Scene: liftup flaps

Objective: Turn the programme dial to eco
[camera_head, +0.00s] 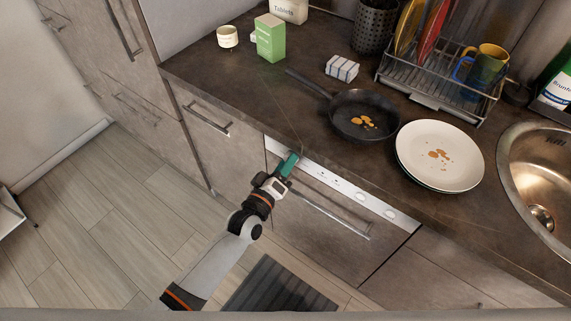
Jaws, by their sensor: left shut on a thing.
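A white control panel (334,180) runs along the top of the dishwasher front (330,232), just under the worktop edge. My left gripper (293,157), with teal fingers, reaches up to the left part of this panel. It is shut on the programme dial, which the fingers hide, so I cannot read its setting. Small dark markings and pale oval spots show on the panel to the right of the gripper. My right gripper is not in view.
A long bar handle (330,212) crosses the front below the panel. On the worktop (225,75) stand a black pan (350,128), stacked white plates (440,178), a green carton (270,40) and a dish rack (420,95). A sink (520,165) is at the right.

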